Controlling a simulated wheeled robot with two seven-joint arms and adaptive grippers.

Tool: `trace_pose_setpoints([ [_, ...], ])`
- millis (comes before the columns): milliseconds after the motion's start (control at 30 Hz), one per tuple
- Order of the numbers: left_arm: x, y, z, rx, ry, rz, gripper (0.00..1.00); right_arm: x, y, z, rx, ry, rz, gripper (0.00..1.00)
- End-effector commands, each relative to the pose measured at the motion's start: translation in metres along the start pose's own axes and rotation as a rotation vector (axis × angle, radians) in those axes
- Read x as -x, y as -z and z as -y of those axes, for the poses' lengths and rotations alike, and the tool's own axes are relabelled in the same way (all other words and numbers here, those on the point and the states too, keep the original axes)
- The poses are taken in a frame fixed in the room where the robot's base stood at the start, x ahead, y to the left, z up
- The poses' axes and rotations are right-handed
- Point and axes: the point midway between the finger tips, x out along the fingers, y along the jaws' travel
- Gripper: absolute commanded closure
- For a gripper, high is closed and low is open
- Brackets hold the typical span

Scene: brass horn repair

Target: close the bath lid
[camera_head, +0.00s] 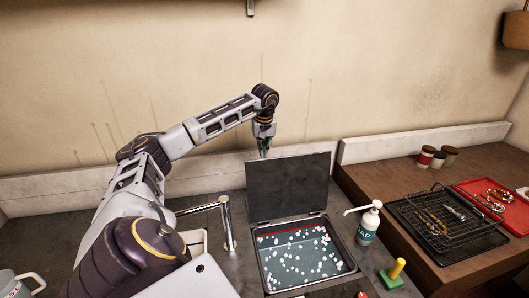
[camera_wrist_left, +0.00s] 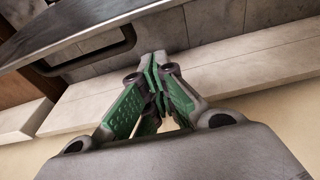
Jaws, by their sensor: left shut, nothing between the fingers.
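The bath (camera_head: 303,257) is a rectangular basin set in the grey counter, with blue-green liquid and many white bits in it. Its dark grey lid (camera_head: 288,186) stands open, upright along the bath's back edge. My left gripper (camera_head: 264,153) is shut and empty, pointing down just behind the lid's upper left edge; I cannot tell if it touches. In the left wrist view the green-padded fingers (camera_wrist_left: 155,100) meet, and the lid (camera_wrist_left: 90,25) seems to be the dark panel at the top left. My right gripper is not in view.
A soap pump bottle (camera_head: 368,225) stands right of the bath, near a yellow-handled green tool (camera_head: 394,274). A metal tap (camera_head: 228,225) stands on the left. A wire rack (camera_head: 447,215) and a red tray (camera_head: 495,203) lie on the wooden bench. The wall is close behind the lid.

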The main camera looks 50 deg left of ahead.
Motion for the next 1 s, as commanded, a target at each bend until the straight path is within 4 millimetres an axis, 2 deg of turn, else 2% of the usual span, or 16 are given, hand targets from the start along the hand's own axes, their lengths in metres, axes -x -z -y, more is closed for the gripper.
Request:
trace_pose_setpoints([
  [400, 0.011, -0.027, 0.000, 0.001, 0.001, -0.001, 1.00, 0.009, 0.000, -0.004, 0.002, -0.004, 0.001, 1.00],
  [1000, 0.011, -0.030, 0.001, 0.001, 0.001, -0.004, 1.00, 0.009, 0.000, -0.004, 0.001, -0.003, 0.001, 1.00],
])
